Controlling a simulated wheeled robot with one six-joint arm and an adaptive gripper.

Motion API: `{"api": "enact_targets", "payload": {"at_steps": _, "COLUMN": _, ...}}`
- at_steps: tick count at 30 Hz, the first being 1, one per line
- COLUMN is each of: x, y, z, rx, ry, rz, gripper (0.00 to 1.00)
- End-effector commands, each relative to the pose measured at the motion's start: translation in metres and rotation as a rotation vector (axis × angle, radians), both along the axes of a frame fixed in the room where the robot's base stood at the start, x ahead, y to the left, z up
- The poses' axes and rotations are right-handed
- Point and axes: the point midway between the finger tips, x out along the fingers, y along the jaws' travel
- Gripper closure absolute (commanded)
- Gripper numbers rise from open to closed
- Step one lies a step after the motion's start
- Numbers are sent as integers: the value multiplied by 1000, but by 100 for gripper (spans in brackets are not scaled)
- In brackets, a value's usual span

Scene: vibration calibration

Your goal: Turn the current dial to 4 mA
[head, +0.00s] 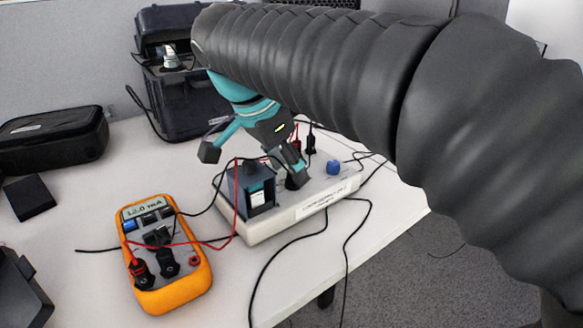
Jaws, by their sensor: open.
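An orange handheld meter (180,290) lies on the table at the lower left, and its display (145,207) reads 12.0 mA. Red and black leads plug into it. A white board (262,228) to its right carries a dark boxy module (257,192), a round blue knob (333,167) and upright plugs. My teal gripper (252,164) is open above the board, one finger left of the module and the other low over the board between module and blue knob. A dark part beside that finger is partly hidden. I cannot tell for certain which knob is the current dial.
A black case (185,105) stands open at the back. Another black case (50,143) and a small black box (31,197) lie at the left. The table (100,185) is clear between them and the meter.

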Motion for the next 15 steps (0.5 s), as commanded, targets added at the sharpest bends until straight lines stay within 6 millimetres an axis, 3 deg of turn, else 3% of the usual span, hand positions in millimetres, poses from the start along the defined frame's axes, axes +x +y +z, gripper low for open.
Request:
{"api": "enact_targets", "payload": {"at_steps": 6, "x": 4, "y": -6, "z": -15, "rx": 0, "ry": 0, "rz": -3, "gripper": 45}}
{"api": "enact_targets", "payload": {"at_steps": 15, "x": 4, "y": -6, "z": -16, "rx": 0, "ry": 0, "rz": -1, "gripper": 45}}
